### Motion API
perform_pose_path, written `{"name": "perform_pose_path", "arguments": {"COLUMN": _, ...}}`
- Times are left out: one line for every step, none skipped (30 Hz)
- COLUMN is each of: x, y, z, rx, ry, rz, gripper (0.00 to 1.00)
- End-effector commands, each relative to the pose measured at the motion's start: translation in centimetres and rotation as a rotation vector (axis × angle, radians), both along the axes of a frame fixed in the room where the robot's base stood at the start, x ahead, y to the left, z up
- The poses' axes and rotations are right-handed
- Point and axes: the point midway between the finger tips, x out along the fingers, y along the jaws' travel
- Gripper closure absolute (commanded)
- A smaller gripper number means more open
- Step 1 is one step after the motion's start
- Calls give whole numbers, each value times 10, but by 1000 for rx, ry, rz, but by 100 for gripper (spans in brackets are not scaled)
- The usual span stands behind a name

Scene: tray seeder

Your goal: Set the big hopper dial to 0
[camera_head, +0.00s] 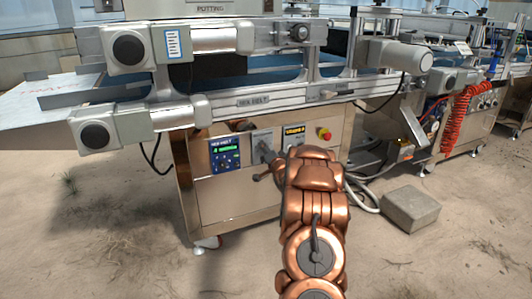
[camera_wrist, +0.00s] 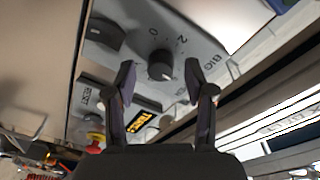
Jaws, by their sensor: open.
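In the wrist view a round black dial (camera_wrist: 161,65) sits on a grey plate (camera_wrist: 213,47) marked "0", "2" and what looks like "BIG". I cannot tell which mark the dial points to. My gripper (camera_wrist: 160,82) is open, with its two dark fingers apart on either side of the dial as seen from the wrist. I cannot tell whether they touch it. In the head view my copper arm reaches to the grey plate (camera_head: 262,137) on the steel cabinet front, and my gripper (camera_head: 262,162) partly hides the dial there.
The conveyor (camera_head: 250,103) overhangs above. A grey block (camera_head: 410,208) lies on the ground at right, beside hoses.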

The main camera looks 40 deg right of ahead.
Motion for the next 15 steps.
{"name": "perform_pose_path", "arguments": {"x": 2, "y": -1, "z": -1, "rx": 0, "ry": -1, "rz": 1, "gripper": 46}}
{"name": "perform_pose_path", "arguments": {"x": 3, "y": -1, "z": -1, "rx": 1, "ry": -1, "rz": 1, "gripper": 46}}
{"name": "perform_pose_path", "arguments": {"x": 4, "y": -1, "z": -1, "rx": 1, "ry": -1, "rz": 1, "gripper": 46}}
{"name": "perform_pose_path", "arguments": {"x": 4, "y": -1, "z": 0, "rx": 1, "ry": -1, "rz": 1, "gripper": 46}}
{"name": "perform_pose_path", "arguments": {"x": 4, "y": -2, "z": 0, "rx": 1, "ry": -1, "rz": 1, "gripper": 46}}
{"name": "perform_pose_path", "arguments": {"x": 5, "y": -2, "z": 0, "rx": 1, "ry": -1, "rz": 1, "gripper": 46}}
{"name": "perform_pose_path", "arguments": {"x": 5, "y": -2, "z": 0, "rx": 1, "ry": -1, "rz": 1, "gripper": 46}}
{"name": "perform_pose_path", "arguments": {"x": 5, "y": -2, "z": 0, "rx": 1, "ry": 0, "rz": 0, "gripper": 46}}
{"name": "perform_pose_path", "arguments": {"x": 5, "y": -2, "z": 0, "rx": 1, "ry": 0, "rz": 0, "gripper": 46}}
{"name": "perform_pose_path", "arguments": {"x": 5, "y": -2, "z": 0, "rx": 1, "ry": 0, "rz": 0, "gripper": 46}}
{"name": "perform_pose_path", "arguments": {"x": 5, "y": -2, "z": 0, "rx": 1, "ry": 0, "rz": 0, "gripper": 46}}
{"name": "perform_pose_path", "arguments": {"x": 5, "y": -2, "z": 0, "rx": 0, "ry": -2, "rz": 0, "gripper": 46}}
{"name": "perform_pose_path", "arguments": {"x": 5, "y": -2, "z": 0, "rx": 1, "ry": -1, "rz": 1, "gripper": 47}}
{"name": "perform_pose_path", "arguments": {"x": 5, "y": -2, "z": 0, "rx": -1, "ry": -1, "rz": 0, "gripper": 50}}
{"name": "perform_pose_path", "arguments": {"x": 4, "y": -2, "z": 0, "rx": 1, "ry": 0, "rz": 0, "gripper": 54}}
